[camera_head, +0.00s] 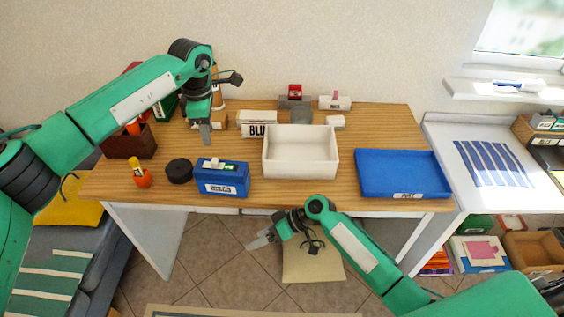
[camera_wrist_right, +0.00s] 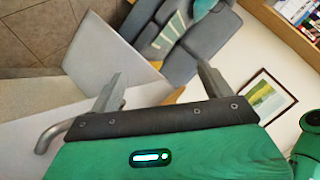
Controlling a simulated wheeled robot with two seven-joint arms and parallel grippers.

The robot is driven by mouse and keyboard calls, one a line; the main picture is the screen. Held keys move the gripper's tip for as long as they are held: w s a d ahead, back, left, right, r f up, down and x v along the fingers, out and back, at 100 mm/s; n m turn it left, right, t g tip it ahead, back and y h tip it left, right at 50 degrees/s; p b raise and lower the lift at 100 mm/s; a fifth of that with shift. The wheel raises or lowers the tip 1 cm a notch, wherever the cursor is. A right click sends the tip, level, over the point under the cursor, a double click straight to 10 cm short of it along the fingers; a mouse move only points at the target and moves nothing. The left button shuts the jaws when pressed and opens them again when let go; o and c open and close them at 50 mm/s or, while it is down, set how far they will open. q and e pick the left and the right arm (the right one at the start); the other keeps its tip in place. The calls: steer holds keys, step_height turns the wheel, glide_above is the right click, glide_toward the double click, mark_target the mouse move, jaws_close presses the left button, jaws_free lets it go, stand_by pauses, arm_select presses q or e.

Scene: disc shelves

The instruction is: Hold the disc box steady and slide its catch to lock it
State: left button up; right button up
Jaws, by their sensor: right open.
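The disc box appears to be the blue box (camera_head: 222,181) with a white label on its front, standing at the front left of the table. A small white and green piece (camera_head: 218,165), perhaps its catch, lies on its top; its position is too small to read. My left gripper (camera_head: 206,137) points down above the table behind the blue box, apart from it; its finger gap is not clear. My right gripper (camera_head: 260,240) is open and empty in front of the table's front edge, below the box. Its spread fingers also show in the right wrist view (camera_wrist_right: 160,90).
A white bin (camera_head: 300,171) and a blue tray (camera_head: 402,191) stand to the right on the table (camera_head: 352,207). A black round thing (camera_head: 179,170) and an orange bottle (camera_head: 142,178) stand left of the blue box. Small boxes line the back.

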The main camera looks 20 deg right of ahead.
step_height(320, 180, up, 6)
steer(key=w+n, duration=0.1)
steer(key=n, duration=0.1)
steer(key=n+t, duration=0.4)
glide_toward(246, 169)
steer(key=shift+y, duration=0.3)
steer(key=x, duration=1.2)
steer(key=shift+w+a+f, duration=0.15)
steer(key=shift+a+f, duration=0.05)
steer(key=shift+f, duration=0.2)
steer(key=shift+c, duration=0.2)
steer(key=c, duration=1.2)
